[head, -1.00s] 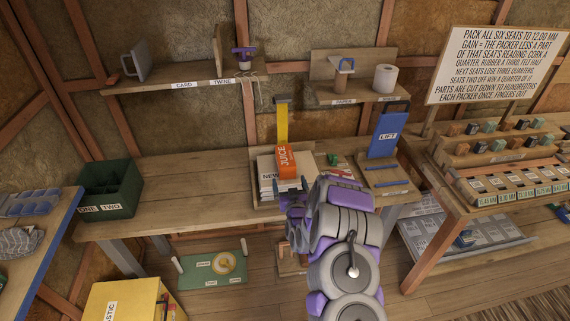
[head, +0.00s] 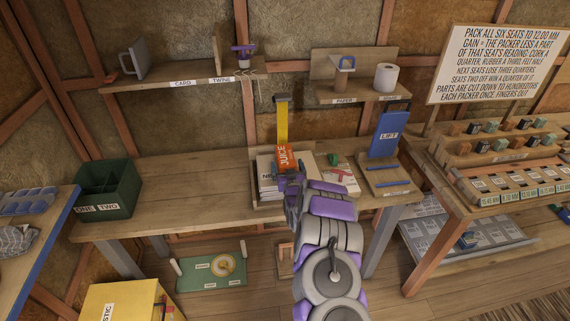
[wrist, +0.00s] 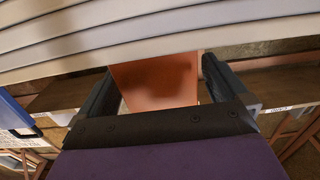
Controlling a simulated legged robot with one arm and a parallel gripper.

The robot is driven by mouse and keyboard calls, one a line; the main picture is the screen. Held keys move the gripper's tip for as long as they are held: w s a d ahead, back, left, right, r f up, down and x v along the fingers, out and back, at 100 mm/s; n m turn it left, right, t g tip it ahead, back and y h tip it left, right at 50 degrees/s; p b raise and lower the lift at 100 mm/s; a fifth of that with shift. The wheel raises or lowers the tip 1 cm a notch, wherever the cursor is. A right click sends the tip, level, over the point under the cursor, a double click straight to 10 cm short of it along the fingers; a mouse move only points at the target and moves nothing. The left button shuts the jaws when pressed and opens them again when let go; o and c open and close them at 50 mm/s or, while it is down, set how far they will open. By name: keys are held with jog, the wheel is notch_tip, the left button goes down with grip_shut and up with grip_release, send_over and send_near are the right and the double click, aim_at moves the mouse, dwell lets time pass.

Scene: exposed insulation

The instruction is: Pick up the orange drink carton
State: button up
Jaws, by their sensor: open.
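The orange drink carton (head: 284,157), marked JUICE, stands on the workbench at the stack of papers (head: 266,173). My gripper (head: 293,186) is in front of the carton in the head view and hides its lower part. In the wrist view the carton's orange face (wrist: 155,82) shows between the two dark fingers of my gripper (wrist: 157,88), with a dark shadow on it. The fingers are apart, one on each side of the carton. I cannot tell whether either finger touches it. The layered paper edges (wrist: 150,35) fill the top of the wrist view.
A blue LIFT board (head: 386,135) stands right of the papers. A yellow strip (head: 282,120) rises behind the carton. A dark green bin (head: 108,188) sits at the workbench's left end. The workbench (head: 190,180) is clear between bin and papers.

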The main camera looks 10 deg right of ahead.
jog(key=shift+w+f, duration=0.1)
jog(key=shift+w, duration=0.85)
jog(key=c, duration=1)
